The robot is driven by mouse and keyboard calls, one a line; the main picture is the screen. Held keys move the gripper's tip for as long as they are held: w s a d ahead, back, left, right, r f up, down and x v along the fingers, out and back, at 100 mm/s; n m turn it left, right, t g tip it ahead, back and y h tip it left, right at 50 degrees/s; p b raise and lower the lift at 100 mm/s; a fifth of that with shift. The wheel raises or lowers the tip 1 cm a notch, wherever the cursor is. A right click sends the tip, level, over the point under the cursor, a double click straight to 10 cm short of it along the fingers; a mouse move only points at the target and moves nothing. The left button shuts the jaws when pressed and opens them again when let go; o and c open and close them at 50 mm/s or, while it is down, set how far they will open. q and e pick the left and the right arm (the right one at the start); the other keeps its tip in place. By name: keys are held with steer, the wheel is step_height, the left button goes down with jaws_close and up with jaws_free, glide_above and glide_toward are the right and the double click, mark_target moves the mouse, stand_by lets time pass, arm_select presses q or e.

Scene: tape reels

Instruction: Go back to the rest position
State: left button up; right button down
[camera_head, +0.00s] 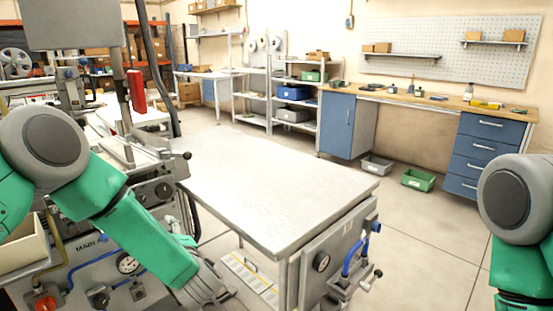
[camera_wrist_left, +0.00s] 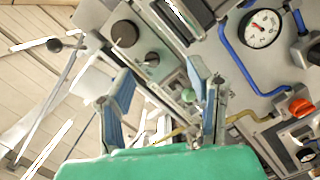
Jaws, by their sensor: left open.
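My left arm is green with grey joints and comes in from the left in the head view. Its gripper (camera_head: 208,290) hangs low at the bottom edge, in front of the machine's lower panel and left of the pale worktable (camera_head: 265,185). In the left wrist view the left gripper (camera_wrist_left: 160,75) has its two blue-padded fingers spread apart, with nothing held between them. My right arm shows only as a grey joint and green link at the right edge; its gripper is out of view. No tape reel is in either gripper that I can see.
The machine (camera_head: 150,185) stands close to my left arm, with a pressure gauge (camera_head: 127,263), knobs and hoses; the gauge also shows in the left wrist view (camera_wrist_left: 262,28). A green bin (camera_head: 418,180) and a grey bin (camera_head: 376,166) lie on the floor. The tabletop is bare.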

arm_select(q)
steer(key=s+d+f+m+g+h, duration=0.25)
steer(key=s+f+m+h, duration=0.25)
steer(key=s+f+m, duration=0.3)
steer(key=s+d+f+m+g+h, duration=0.1)
steer(key=s+d+f+m+h, duration=0.35)
steer(key=s+f, duration=0.45)
steer(key=s+a+f+m+g+h, duration=0.1)
steer(key=s+m+g, duration=0.3)
steer(key=s, duration=0.8)
steer(key=s+a+f+m+g+h, duration=0.1)
steer(key=s+f+m+g, duration=0.3)
steer(key=s, duration=0.7)
steer(key=shift+s+a+g, duration=0.25)
steer(key=shift+s+g, duration=0.1)
steer(key=shift+s, duration=0.05)
steer(key=shift+w, duration=0.15)
